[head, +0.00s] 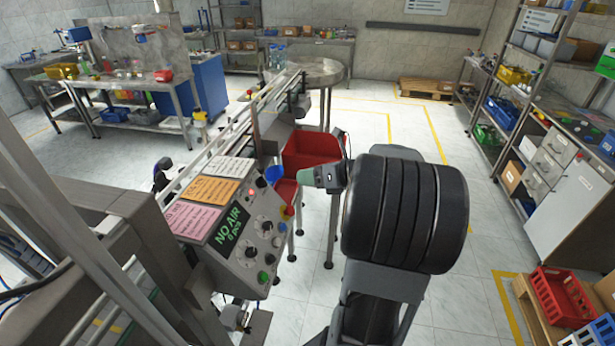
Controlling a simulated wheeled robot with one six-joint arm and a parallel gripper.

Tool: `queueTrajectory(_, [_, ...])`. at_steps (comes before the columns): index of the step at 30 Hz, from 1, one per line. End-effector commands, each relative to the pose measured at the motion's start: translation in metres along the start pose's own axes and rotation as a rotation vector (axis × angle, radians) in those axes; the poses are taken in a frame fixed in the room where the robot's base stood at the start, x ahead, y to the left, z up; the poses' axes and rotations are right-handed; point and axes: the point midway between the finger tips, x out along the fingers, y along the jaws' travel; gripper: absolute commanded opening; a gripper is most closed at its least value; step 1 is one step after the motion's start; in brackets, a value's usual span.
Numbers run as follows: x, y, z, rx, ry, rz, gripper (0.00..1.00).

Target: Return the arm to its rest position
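My arm (404,212) rises from the bottom edge, right of centre, with a thick black ribbed section at its top. A small grey-green and dark end part (322,178) sticks out to the left of that section, in front of the red bin. It seems to be my gripper's end of the arm, but the black section covers much of it. I cannot make out fingertips, or whether anything is held.
The feeder's control panel (243,237) stands close on the left, its display reading "NO AIR". A conveyor (232,135) runs behind it to a round table (318,70). A red bin (309,148) stands behind my arm. Shelves line the right; open floor lies between.

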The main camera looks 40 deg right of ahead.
Motion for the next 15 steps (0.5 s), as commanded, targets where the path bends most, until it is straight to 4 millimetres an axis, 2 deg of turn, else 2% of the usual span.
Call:
queueTrajectory(10, [0.000,0.000,0.000,-0.013,0.000,0.000,0.38])
queueTrajectory(13, [0.000,-0.002,-0.001,-0.096,0.007,-0.008,0.38])
queueTrajectory(15, [0.000,-0.004,-0.011,-0.219,0.058,-0.019,0.38])
